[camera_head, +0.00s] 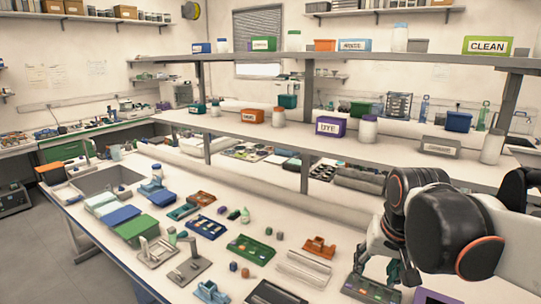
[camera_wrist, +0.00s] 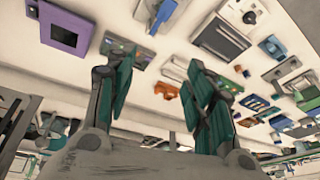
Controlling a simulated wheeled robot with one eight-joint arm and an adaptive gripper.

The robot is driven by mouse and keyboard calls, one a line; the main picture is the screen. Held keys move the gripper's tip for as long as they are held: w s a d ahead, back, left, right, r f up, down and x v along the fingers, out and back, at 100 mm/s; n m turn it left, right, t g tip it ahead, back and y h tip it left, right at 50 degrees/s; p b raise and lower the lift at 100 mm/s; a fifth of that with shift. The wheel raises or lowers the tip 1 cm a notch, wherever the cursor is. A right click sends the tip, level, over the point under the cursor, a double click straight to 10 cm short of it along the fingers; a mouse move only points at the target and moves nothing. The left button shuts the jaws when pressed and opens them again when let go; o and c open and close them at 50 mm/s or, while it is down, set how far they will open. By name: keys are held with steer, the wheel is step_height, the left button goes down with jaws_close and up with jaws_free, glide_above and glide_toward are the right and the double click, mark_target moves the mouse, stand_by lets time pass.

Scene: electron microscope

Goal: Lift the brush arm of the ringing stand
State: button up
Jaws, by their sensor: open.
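Two grey stands on flat plates are on the bench left of centre in the head view. One (camera_head: 157,251) has upright posts, and the other (camera_head: 188,268) has a slanted piece over its plate. I cannot tell for sure which one is the ringing stand, or make out its brush arm. They seem to show small at the right of the wrist view (camera_wrist: 283,68). My gripper (camera_wrist: 160,65) is open and empty, its teal-padded fingers apart. In the head view it hangs at the right (camera_head: 390,270), over the bench's right part, well away from both stands.
Shelves (camera_head: 270,133) run along the back.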

steer(key=s+a+f+n+t, duration=0.2)
steer(key=s+n+t, duration=0.1)
steer(key=s, duration=0.8)
steer(key=shift+a, duration=0.2)
steer(key=shift+f, duration=0.1)
